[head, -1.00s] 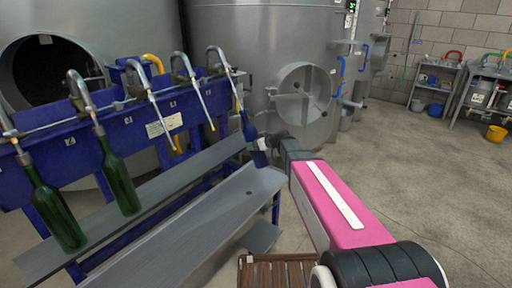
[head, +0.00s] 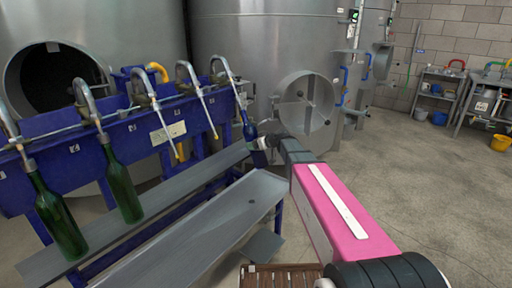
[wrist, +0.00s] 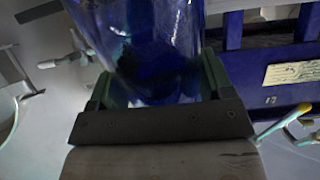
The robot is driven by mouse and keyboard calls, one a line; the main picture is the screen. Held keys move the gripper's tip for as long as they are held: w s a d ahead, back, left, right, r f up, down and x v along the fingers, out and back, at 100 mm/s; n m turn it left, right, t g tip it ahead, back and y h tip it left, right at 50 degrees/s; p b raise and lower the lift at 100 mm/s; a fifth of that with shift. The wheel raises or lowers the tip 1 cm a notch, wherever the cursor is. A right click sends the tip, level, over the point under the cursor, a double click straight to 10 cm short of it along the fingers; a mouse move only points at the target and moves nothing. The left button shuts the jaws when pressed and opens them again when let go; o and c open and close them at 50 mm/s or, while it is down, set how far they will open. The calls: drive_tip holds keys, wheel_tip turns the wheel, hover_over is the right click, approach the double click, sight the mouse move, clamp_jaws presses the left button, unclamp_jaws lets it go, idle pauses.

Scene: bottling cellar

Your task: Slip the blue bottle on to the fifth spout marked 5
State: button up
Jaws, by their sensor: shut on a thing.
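The blue bottle (head: 249,128) is near the right end of the blue filling bench in the head view, roughly upright with a slight tilt. My gripper (head: 264,143) is shut on its lower part from the right. In the wrist view the blue bottle (wrist: 150,40) fills the space between the fingers of my gripper (wrist: 157,84). The rightmost spout (head: 229,75), fifth in the visible row, runs down to the bottle's neck. I cannot tell whether its tip is inside the mouth. Its number is not readable.
Two green bottles (head: 59,218) (head: 121,190) hang on the two left spouts. The third (head: 146,88) and fourth (head: 190,78) spouts are empty. A grey shelf (head: 190,235) runs below. A steel tank (head: 262,60) stands close behind; the floor at right is open.

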sight(248, 121)
drive_tip(key=shift+w+a+r, duration=0.45)
drive_tip(key=shift+a+r, duration=0.15)
drive_tip(key=shift+r, duration=1)
drive_tip(key=shift+w+a+r, duration=0.5)
drive_tip(key=shift+a+r, duration=0.1)
drive_tip(key=shift+r, duration=1.05)
drive_tip(key=shift+w+a+r, duration=0.45)
drive_tip(key=shift+a+r, duration=0.15)
drive_tip(key=shift+r, duration=1)
drive_tip(key=w+a+f+t+y, duration=0.2)
drive_tip(key=w+a+f, duration=0.1)
drive_tip(key=a, duration=0.1)
drive_tip(key=shift+w+a+f+y, duration=0.15)
drive_tip(key=shift+w+f+y, duration=0.05)
drive_tip(key=shift+f+y, duration=0.2)
drive_tip(key=shift+s+f, duration=0.1)
drive_tip(key=shift+f, duration=0.85)
drive_tip(key=o, duration=1.2)
drive_tip(key=shift+f, duration=0.1)
drive_tip(key=shift+d, duration=0.2)
